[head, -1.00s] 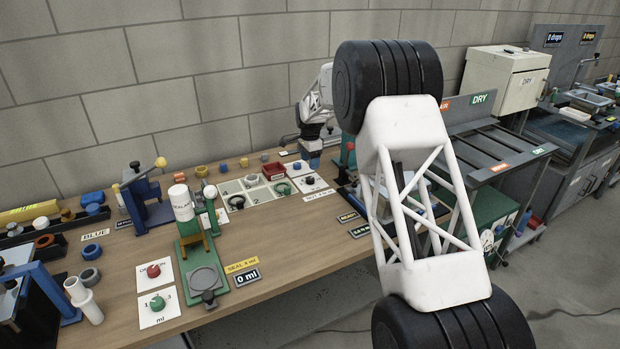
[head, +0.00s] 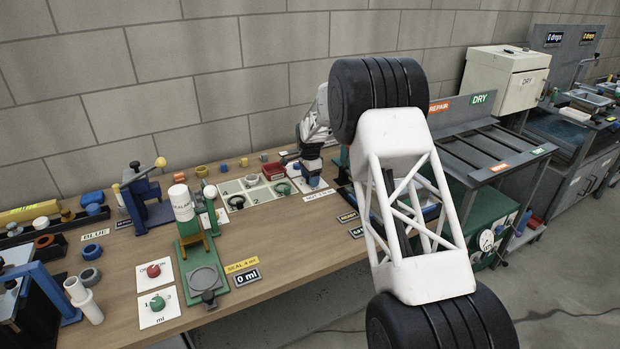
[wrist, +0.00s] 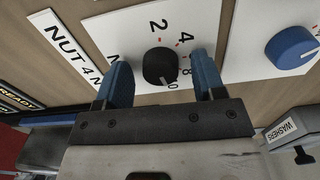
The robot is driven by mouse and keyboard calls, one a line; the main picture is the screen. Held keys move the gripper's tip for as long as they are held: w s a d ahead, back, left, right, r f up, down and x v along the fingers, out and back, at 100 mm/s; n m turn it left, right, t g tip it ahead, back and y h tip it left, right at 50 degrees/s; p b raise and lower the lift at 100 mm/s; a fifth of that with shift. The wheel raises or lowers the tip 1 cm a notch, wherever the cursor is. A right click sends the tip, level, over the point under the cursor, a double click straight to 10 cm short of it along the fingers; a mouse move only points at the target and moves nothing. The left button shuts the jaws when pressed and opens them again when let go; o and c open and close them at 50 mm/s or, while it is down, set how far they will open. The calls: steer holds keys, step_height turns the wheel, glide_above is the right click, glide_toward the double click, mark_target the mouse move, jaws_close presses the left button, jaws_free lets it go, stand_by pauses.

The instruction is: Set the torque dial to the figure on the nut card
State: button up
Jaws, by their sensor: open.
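The black torque dial (wrist: 160,66) sits on a white plate (wrist: 112,26) with figures around it; 2, 4 and 8 are legible and others are partly covered. My gripper (wrist: 160,62) is open, with one blue finger on each side of the dial. Contact cannot be told. In the head view my gripper (head: 312,166) is down over the plate, hiding the dial.
A blue knob (wrist: 291,47) on another white plate is close on the right in the wrist view. A box labelled WASHERS (wrist: 288,128) is at lower right. A red tray (head: 273,171) and a tray with rings (head: 250,197) stand left of my gripper.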

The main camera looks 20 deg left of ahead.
steer(key=c, duration=0.9)
